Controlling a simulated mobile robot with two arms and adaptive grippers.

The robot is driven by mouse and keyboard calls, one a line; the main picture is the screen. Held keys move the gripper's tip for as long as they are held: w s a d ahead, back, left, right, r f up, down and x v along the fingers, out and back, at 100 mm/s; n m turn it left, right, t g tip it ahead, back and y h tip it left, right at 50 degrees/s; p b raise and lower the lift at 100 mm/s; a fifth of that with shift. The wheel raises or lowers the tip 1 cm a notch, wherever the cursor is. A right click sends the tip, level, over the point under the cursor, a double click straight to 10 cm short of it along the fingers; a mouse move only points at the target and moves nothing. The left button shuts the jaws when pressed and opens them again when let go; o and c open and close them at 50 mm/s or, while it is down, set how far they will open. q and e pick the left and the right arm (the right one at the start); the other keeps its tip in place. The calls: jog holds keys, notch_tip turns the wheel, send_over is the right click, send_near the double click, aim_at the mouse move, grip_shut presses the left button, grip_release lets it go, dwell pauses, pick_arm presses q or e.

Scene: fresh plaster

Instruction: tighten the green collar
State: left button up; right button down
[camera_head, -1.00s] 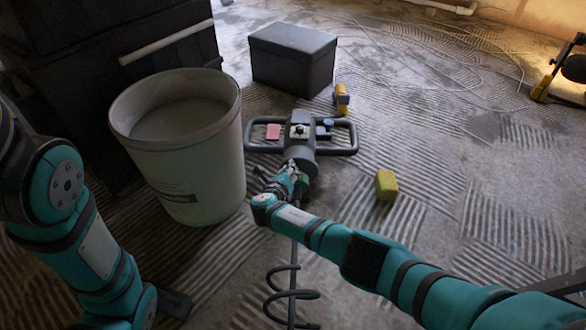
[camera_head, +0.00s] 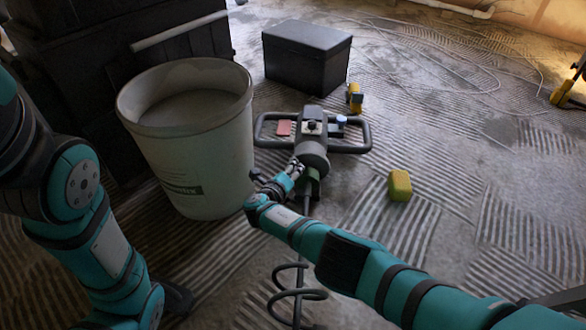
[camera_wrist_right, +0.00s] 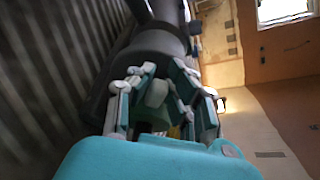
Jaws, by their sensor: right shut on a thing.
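A grey mixer (camera_head: 313,148) with two looped side handles lies on the floor in the head view. Its green collar (camera_head: 313,187) shows at the near end of the motor body, partly hidden by my right gripper. The shaft with its black spiral paddle (camera_head: 297,294) runs towards me from there. My right gripper (camera_head: 297,168) is at the collar's left side, shut on it. In the right wrist view my right gripper (camera_wrist_right: 165,95) has its fingers around the collar, just in front of the dark motor body (camera_wrist_right: 150,55). My left arm shows at the left; its gripper is out of view.
A large white bucket (camera_head: 190,150) stands close left of the mixer. A yellow-green sponge (camera_head: 399,186) lies to the right. A black box (camera_head: 306,57) and a small yellow thing (camera_head: 355,97) are behind. The ridged floor on the right is mostly free.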

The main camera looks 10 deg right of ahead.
jog(key=shift+s+a+f, duration=0.1)
jog(key=shift+s+f, duration=0.1)
jog(key=shift+f, duration=0.15)
jog(key=c, duration=1.3)
grip_release()
jog(key=shift+o, duration=0.3)
jog(key=shift+r, duration=0.1)
jog(key=v, duration=1.1)
jog(key=shift+s+a, duration=0.15)
jog(key=shift+s, duration=0.25)
jog(key=shift+r, duration=0.1)
